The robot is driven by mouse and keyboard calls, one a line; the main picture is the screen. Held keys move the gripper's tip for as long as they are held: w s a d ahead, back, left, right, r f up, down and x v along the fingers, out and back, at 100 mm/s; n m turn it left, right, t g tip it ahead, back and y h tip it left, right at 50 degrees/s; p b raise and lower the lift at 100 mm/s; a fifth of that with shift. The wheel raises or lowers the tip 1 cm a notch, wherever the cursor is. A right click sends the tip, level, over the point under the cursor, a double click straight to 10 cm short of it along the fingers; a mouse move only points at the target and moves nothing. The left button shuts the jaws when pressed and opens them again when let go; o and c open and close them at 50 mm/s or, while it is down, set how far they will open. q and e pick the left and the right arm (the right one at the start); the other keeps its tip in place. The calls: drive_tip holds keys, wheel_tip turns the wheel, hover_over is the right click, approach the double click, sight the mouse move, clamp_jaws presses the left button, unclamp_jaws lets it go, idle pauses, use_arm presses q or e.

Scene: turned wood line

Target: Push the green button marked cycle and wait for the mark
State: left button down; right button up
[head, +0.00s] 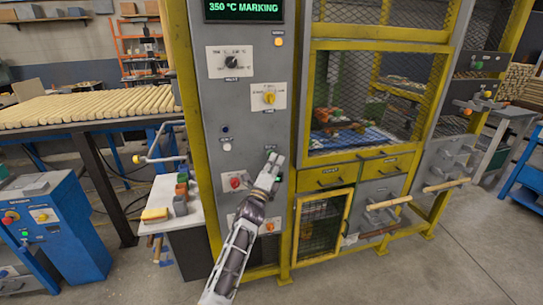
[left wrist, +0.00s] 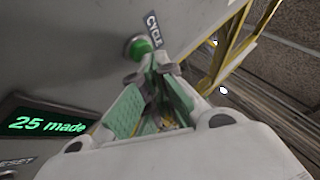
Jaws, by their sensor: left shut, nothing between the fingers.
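The green button (left wrist: 136,47) sits on the grey machine panel, beside a dark label reading CYCLE (left wrist: 153,30) in the left wrist view. My left gripper (left wrist: 160,66) is shut and empty, its fingertips at the button's edge and partly over it. I cannot tell whether they touch it. In the head view my left gripper (head: 272,160) reaches up to the grey panel (head: 228,110) and hides most of the button. The top display (head: 243,8) reads "350 °C MARKING". A second display (left wrist: 47,124) reads "25 made". My right gripper is not in view.
A red knob (head: 236,183) is just left of my left gripper. Above are a black dial (head: 231,62) and a yellow switch (head: 269,97). The yellow-framed cage (head: 380,45) stands right, a table of wooden rods (head: 90,106) left. Grey floor is free at front right.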

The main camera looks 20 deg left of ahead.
use_arm(q)
drive_tip(key=shift+s+d, duration=0.3)
drive_tip(key=shift+s, duration=0.15)
idle(0.3)
drive_tip(key=shift+s+d+p, duration=0.15)
drive_tip(key=shift+s+d, duration=0.55)
drive_tip(key=shift+s, duration=0.35)
drive_tip(key=shift+s+d+p, duration=0.15)
drive_tip(key=shift+s+d, duration=0.55)
drive_tip(key=shift+s, duration=0.35)
drive_tip(key=shift+f, duration=0.15)
